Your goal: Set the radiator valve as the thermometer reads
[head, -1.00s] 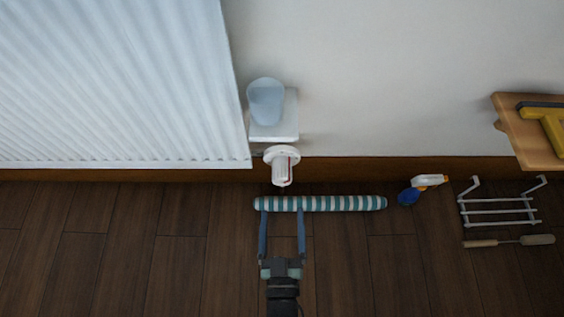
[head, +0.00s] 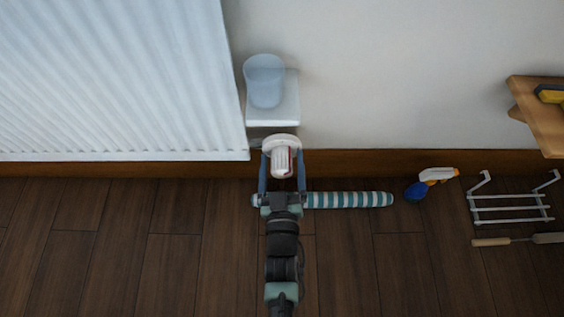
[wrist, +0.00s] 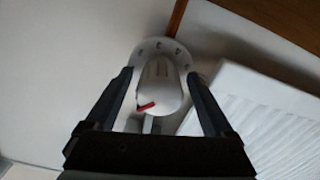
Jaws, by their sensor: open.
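The white radiator valve (head: 282,158) sticks out by the lower right corner of the white radiator (head: 120,80). In the wrist view the valve knob (wrist: 158,85) shows a red pointer mark and a pale collar with dark marks too small to read. My gripper (head: 281,160) is open, with one finger on each side of the knob. I cannot tell whether the fingers touch it. No thermometer can be made out in either view.
A pale blue cup-like object (head: 265,82) stands on a white box (head: 272,112) above the valve. A striped roll (head: 345,200) lies on the floor beneath my gripper. A spray bottle (head: 430,183), a white rack (head: 510,205) and a wooden shelf (head: 540,125) are at right.

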